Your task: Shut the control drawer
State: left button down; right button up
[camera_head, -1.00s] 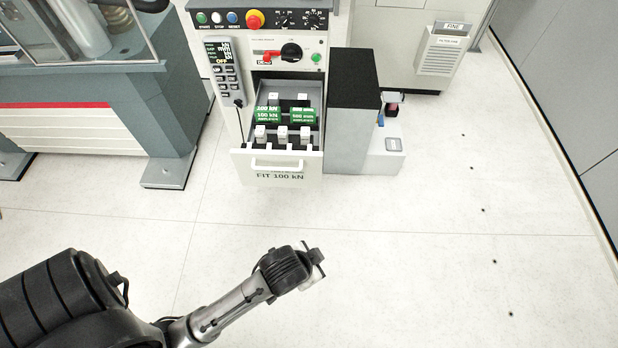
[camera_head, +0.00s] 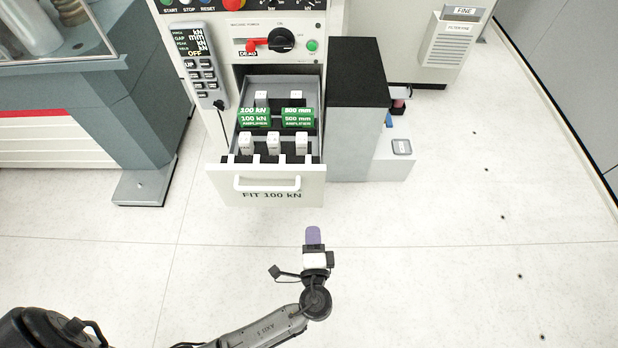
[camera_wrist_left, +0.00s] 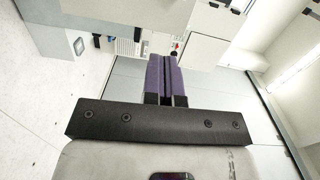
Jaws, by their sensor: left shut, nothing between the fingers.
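The control drawer (camera_head: 225,188) is pulled open from the front of the control cabinet. Its white front carries a white bar handle (camera_head: 267,186) and the words FIT 100 kN. Inside it stand green-labelled blocks (camera_head: 255,118) and several white-topped pieces. My left gripper (camera_head: 313,236) is below and to the right of the drawer front, apart from it. Its purple fingers are shut with nothing between them and point toward the cabinet side. They also show in the left wrist view (camera_wrist_left: 167,78). My right gripper is in neither view.
A grey box with a black top (camera_head: 358,75) stands right of the drawer, beside a low white block (camera_head: 397,168). A pendant (camera_head: 196,65) hangs left of the drawer. A grey machine frame (camera_head: 130,105) stands at left. The floor in front is clear.

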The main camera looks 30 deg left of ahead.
pick_arm(q)
jog(key=m+b, duration=0.1)
jog(key=b, duration=0.3)
send_near(316, 180)
jog(key=shift+t+h, duration=0.3)
jog(key=shift+t, duration=0.1)
jog(key=x, duration=0.7)
jog(key=shift+w+a, duration=0.1)
jog(key=shift+a, duration=0.25)
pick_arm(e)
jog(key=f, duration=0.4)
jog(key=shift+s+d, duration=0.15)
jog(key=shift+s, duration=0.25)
